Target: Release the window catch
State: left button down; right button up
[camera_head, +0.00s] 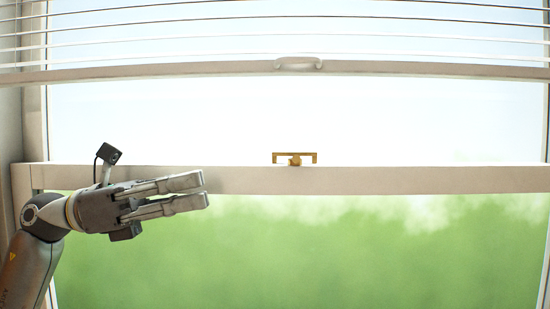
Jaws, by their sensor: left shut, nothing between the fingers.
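The brass window catch (295,158) sits on top of the white meeting rail (400,180), near the middle of the window. My left gripper (205,191) comes in from the left in front of the rail. Its fingers point right and are shut with nothing between them. The fingertips are left of the catch and a little below it, clearly apart from it. My right gripper is not in the picture.
A blind (430,69) with thin slats hangs across the top, with a small handle (298,63) on its bottom rail above the catch. The glass below the rail shows blurred green. The space right of my gripper is clear.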

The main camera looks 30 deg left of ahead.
aim_at(273, 176)
pick_arm(q)
jog(key=p+x, duration=0.5)
jog(key=x, duration=0.6)
jog(key=shift+a+r+p, duration=0.1)
jog(key=shift+r+p, duration=0.1)
jog(key=shift+p, duration=0.2)
jog(key=shift+w+d+p, duration=0.35)
jog(key=shift+d+p, duration=0.05)
jog(key=shift+d, duration=0.2)
jog(key=shift+f, duration=0.1)
jog(key=shift+a, duration=0.15)
